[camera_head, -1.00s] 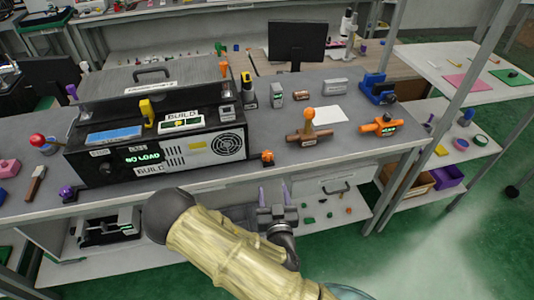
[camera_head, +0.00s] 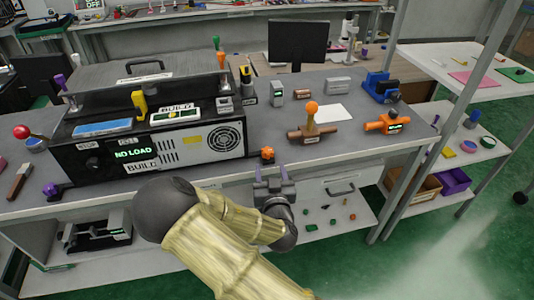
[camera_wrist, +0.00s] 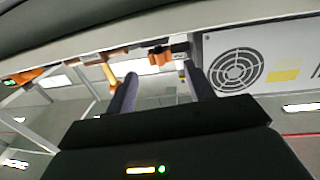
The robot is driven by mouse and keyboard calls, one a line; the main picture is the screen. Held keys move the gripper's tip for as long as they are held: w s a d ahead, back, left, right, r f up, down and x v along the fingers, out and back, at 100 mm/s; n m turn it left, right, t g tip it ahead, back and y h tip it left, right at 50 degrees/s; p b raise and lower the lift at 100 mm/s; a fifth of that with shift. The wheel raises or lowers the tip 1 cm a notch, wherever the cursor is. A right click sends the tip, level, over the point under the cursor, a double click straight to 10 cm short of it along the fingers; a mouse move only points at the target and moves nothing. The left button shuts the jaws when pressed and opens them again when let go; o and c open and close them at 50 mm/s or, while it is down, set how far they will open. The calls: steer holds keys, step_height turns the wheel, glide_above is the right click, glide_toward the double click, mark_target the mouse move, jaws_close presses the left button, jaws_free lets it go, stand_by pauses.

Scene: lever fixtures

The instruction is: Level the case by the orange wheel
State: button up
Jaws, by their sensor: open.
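The black case (camera_head: 95,165) stands on the bench at left, with a white front panel, a fan grille and a "NO LOAD" display. I cannot tell whether it is level. The small orange wheel (camera_head: 267,153) sits at the bench's front edge, just right of the case's front corner. In the wrist view the orange wheel (camera_wrist: 158,54) shows ahead, between my finger lines, with the case's fan panel (camera_wrist: 237,67) to the right. My gripper (camera_head: 271,174) is open and empty, just in front of the bench edge and close below the wheel, apart from it.
A purple knob (camera_head: 52,190) sits at the case's left front corner. An orange-knobbed lever (camera_head: 312,115) and an orange fixture (camera_head: 385,123) stand on the bench to the right. A lower shelf (camera_head: 325,222) holds small parts. The bench's front edge lies close to my gripper.

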mark_target(267, 148)
steer(key=w, duration=0.3)
steer(key=w+a, duration=0.1)
steer(key=w, duration=0.5)
steer(key=shift+w+a+p, duration=0.25)
steer(key=shift+w+p, duration=0.05)
steer(key=shift+p, duration=0.1)
steer(key=c, duration=1)
